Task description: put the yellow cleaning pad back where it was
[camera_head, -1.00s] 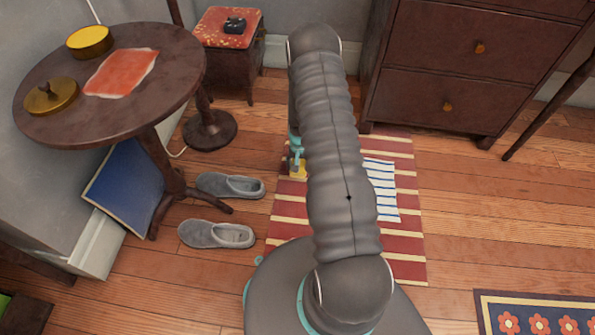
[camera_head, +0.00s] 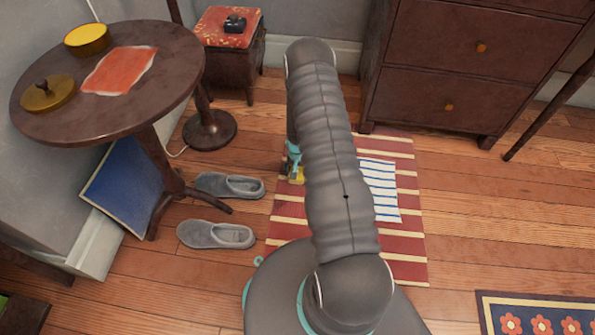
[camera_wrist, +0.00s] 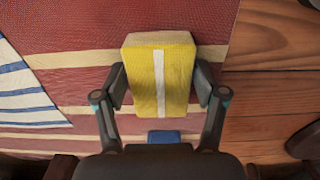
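The yellow cleaning pad (camera_wrist: 160,75) is a block with a white stripe down its face. In the wrist view it sits between the two fingers of my gripper (camera_wrist: 160,84), which press against its left and right sides. Behind it lies the red and cream striped mat (camera_wrist: 85,60). In the head view a small yellow bit of the pad (camera_head: 297,175) shows left of my arm, over the mat (camera_head: 288,217). My arm hides most of the gripper. I cannot tell whether the pad touches the mat.
A white cloth with blue stripes (camera_head: 381,190) lies on the mat. Two grey slippers (camera_head: 228,186) lie left of it, by the round table (camera_head: 110,122). A chest of drawers (camera_head: 460,75) stands behind. A small blue thing (camera_wrist: 163,137) shows below the pad.

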